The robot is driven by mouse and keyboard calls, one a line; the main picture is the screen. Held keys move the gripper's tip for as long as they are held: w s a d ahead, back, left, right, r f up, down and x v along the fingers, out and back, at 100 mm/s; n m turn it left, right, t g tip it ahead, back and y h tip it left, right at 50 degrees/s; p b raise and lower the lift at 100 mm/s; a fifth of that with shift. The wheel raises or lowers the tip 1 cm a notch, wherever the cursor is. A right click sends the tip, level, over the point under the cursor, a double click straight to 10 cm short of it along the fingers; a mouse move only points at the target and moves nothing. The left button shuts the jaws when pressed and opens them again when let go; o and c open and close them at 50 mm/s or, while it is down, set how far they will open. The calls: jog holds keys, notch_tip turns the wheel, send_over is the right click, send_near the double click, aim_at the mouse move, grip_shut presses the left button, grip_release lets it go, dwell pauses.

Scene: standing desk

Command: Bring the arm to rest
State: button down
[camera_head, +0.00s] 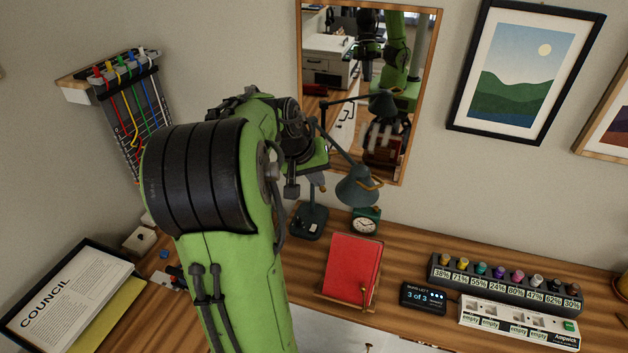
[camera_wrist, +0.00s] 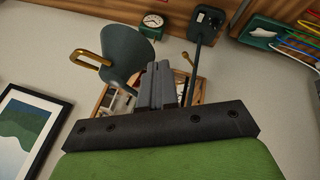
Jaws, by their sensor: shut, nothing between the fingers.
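My green arm rises through the middle of the head view and bends over the desk toward the wall. My gripper (camera_wrist: 156,68) shows in the wrist view with its two grey fingers shut together and nothing between them. It is in the air in front of the wooden-framed mirror (camera_head: 428,90), near the dark green desk lamp (camera_head: 357,188). The lamp (camera_wrist: 131,52) appears just left of the fingers in the wrist view, which looks upside down. In the head view my arm and wrist hide most of the gripper.
The desk holds a small clock (camera_head: 365,221), a red book (camera_head: 352,267) on a stand, a row of labelled knobs (camera_head: 508,284) and a power strip (camera_head: 518,325). A cable rack (camera_head: 128,110) hangs at left. A landscape picture (camera_head: 524,72) hangs at right. A COUNCIL sign (camera_head: 66,292) lies lower left.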

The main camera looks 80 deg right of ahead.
jog(key=s+v, duration=0.1)
jog(key=v, duration=0.5)
jog(key=shift+r+p, duration=0.3)
jog(key=shift+p, duration=0.1)
jog(key=shift+a, duration=0.1)
